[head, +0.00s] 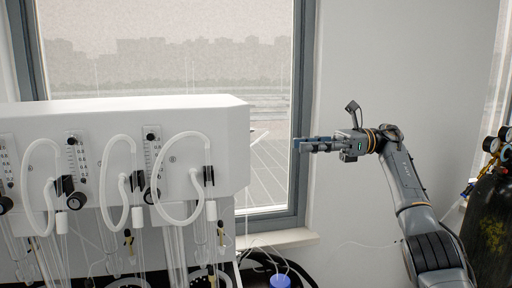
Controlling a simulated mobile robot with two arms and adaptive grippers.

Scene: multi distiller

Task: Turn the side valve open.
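The distiller is a white box-shaped unit (215,122) filling the left half of the head view. Black knobs show on its front, one at the foot of a flow meter (76,200). I cannot make out a separate valve on its right side. My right gripper (300,145) is to the right of the unit, at about the height of its upper part, pointing left. A clear gap separates it from the unit, and it touches nothing that I can see. Its fingers show edge-on, so their opening is unclear. My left gripper is out of view.
White looped tubes (155,180) and glassware hang at the unit's front. A gas cylinder (490,225) with gauges stands at the far right. A blue-capped container (280,281) is low by the window sill (275,238). The space between unit and gripper looks free.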

